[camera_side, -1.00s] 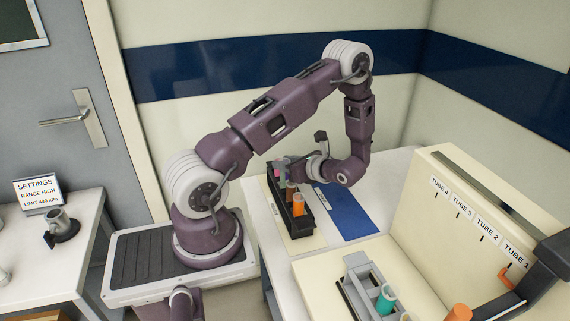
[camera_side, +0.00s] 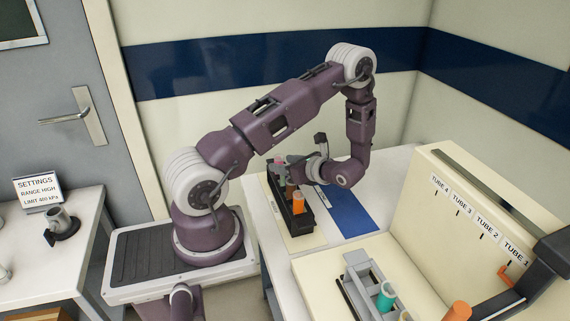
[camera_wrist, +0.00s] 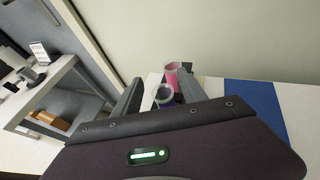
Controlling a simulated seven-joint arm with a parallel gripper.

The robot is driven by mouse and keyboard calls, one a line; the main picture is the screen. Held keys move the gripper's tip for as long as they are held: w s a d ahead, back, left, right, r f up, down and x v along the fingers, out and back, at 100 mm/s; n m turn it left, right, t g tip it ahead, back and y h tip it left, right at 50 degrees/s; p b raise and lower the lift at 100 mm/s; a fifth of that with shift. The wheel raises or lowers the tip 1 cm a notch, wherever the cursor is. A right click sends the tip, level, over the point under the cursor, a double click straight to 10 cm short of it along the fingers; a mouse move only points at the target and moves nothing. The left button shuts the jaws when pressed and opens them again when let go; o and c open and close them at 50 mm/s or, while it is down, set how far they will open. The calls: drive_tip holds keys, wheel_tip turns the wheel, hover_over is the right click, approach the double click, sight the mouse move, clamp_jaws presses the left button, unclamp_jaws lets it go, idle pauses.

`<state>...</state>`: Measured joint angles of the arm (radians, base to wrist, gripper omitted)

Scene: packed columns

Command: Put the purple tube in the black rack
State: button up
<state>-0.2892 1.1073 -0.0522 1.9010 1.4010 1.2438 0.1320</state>
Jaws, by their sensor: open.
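The black rack (camera_side: 302,228) stands on the white bench in the side view, with an orange tube (camera_side: 298,203) upright in its near part. My gripper (camera_side: 283,165) is low over the far part of the rack. In the wrist view, the purple tube (camera_wrist: 164,96) with a pale rim lies between the two open fingers of my gripper (camera_wrist: 162,88). I cannot tell whether a finger touches it. A pink tube (camera_wrist: 171,74) stands just beyond it. The purple tube's lower part is hidden by my gripper, and I cannot make it out clearly in the side view.
A blue mat (camera_side: 348,212) lies right of the black rack. A grey rack (camera_side: 362,278) with a teal tube (camera_side: 386,300) stands in a cream box with tube labels. An orange cylinder (camera_side: 457,312) is at the front right.

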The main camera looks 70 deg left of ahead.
drive_tip(key=shift+r, duration=0.2)
drive_tip(key=r+v, duration=0.1)
drive_tip(key=v, duration=1.1)
drive_tip(key=s+d+r+n+t+h, duration=0.5)
drive_tip(key=d+r, duration=0.4)
drive_tip(key=d, duration=0.2)
drive_tip(key=s+d+r+n+t+h, duration=0.5)
drive_tip(key=s+d+r+n+h, duration=0.2)
drive_tip(key=d, duration=0.4)
wheel_tip(320, 180, up, 3)
drive_tip(key=shift+s+f+n+t, duration=0.25)
drive_tip(key=shift+s+n, duration=0.2)
drive_tip(key=shift+n, duration=0.25)
